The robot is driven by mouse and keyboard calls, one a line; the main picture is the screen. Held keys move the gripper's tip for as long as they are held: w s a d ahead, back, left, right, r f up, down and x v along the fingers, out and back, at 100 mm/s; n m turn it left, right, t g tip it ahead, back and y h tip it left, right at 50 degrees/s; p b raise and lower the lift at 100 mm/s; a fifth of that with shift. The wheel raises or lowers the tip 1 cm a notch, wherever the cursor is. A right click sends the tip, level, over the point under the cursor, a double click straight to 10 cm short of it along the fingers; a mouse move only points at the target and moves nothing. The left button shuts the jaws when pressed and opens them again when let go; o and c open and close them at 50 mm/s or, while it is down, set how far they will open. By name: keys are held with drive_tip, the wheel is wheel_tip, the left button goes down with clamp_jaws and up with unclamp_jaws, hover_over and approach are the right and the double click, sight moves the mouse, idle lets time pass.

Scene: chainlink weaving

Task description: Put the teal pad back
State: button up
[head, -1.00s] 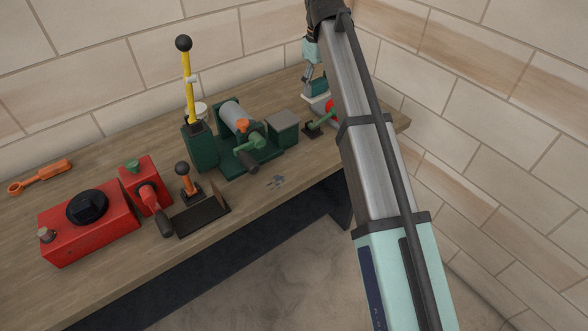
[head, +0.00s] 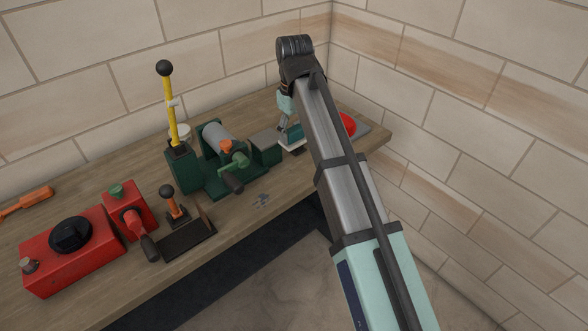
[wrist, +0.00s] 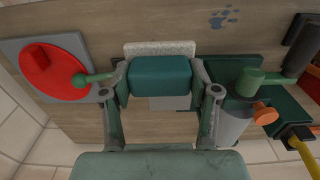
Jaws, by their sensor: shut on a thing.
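The teal pad (wrist: 160,77) is a rounded block between the two fingers of my gripper (wrist: 160,92) in the wrist view. The gripper is shut on it. In the head view the pad (head: 294,132) shows small under my gripper (head: 287,112), above the right part of the bench. A pale speckled slab (wrist: 160,48) shows just beyond the pad in the wrist view. I cannot tell whether it is joined to the pad or whether it touches the bench.
A red disc (wrist: 48,72) on a grey plate lies on one side of the pad. The green machine with a grey drum (head: 222,140) stands on the other. A yellow lever (head: 170,115) rises beside it. Red boxes (head: 70,255) stand at the left. The wooden bench (head: 300,190) has bare wood in front.

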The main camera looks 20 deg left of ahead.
wheel_tip(320, 180, down, 14)
drive_tip(key=p, duration=0.3)
drive_tip(key=shift+f, duration=0.2)
drive_tip(key=shift+f, duration=0.15)
drive_tip(key=shift+f, duration=0.1)
drive_tip(key=o, duration=1.2)
drive_tip(key=shift+b, duration=0.3)
